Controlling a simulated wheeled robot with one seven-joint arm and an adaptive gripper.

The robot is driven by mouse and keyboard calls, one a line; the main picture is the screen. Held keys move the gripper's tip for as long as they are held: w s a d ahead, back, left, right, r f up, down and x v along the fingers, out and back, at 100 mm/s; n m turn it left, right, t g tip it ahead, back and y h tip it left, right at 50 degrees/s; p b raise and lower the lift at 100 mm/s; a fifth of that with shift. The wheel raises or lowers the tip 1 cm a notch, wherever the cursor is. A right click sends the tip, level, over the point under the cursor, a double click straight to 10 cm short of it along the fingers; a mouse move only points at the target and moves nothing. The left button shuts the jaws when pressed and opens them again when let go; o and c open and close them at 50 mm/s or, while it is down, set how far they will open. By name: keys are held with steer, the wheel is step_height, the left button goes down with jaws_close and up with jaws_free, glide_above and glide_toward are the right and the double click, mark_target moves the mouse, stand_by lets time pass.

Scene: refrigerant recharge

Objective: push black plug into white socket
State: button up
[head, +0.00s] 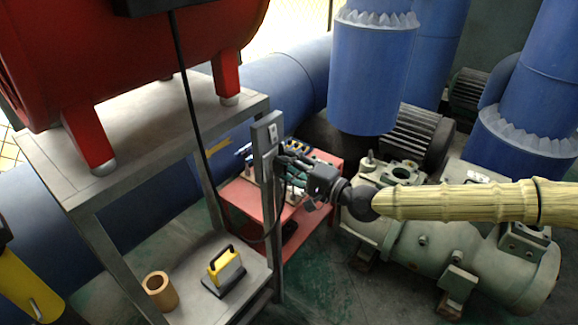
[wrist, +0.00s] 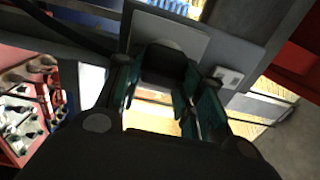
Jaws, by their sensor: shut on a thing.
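The black plug (wrist: 165,62) sits between the teal fingers of my gripper (wrist: 166,80) in the wrist view, and the fingers are shut on it. In the head view my gripper (head: 288,165) is at the grey post, just below and right of the white socket (head: 272,132). In the wrist view a white socket plate (wrist: 227,76) shows on the grey panel, to the right of the plug. The plug's front faces the panel and is hidden. I cannot tell whether it touches the panel or a socket opening.
A black cable (head: 190,90) hangs past the grey shelf frame (head: 90,225). A red tank (head: 120,50) stands on top. A red table (head: 240,200) stands behind the post; green machinery (head: 430,250) is at right.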

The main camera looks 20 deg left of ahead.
steer(key=o, duration=1.1)
steer(key=shift+v, duration=5.95)
steer(key=s+a+f+g+h+p, duration=0.2)
steer(key=s+a+f+h, duration=0.1)
steer(key=s+f, duration=0.85)
steer(key=s+d+f+g+h+p, duration=0.1)
steer(key=s+d+f+h, duration=0.15)
steer(key=s+f, duration=0.35)
steer(key=s+d+f+g+h+p, duration=0.1)
steer(key=s+d+f+g+h, duration=0.15)
steer(key=s+f, duration=0.45)
steer(key=s+d+f+n+h+p, duration=0.1)
steer(key=s+d+f+h, duration=0.1)
steer(key=d+f, duration=0.3)
steer(key=s+d+f+n+h, duration=0.1)
steer(key=s+d+f, duration=0.2)
steer(key=d, duration=0.3)
steer(key=s+d+h, duration=0.1)
steer(key=d+h, duration=0.1)
steer(key=d, duration=0.4)
steer(key=s+d+n+h+p, duration=0.1)
steer(key=d+h, duration=0.1)
steer(key=d, duration=0.4)
steer(key=s+d+h, duration=0.2)
steer(key=d, duration=0.4)
steer(key=shift+s+d+f+n+g, duration=0.15)
steer(key=shift+f+n+g, duration=0.1)
steer(key=shift+n+g, duration=0.1)
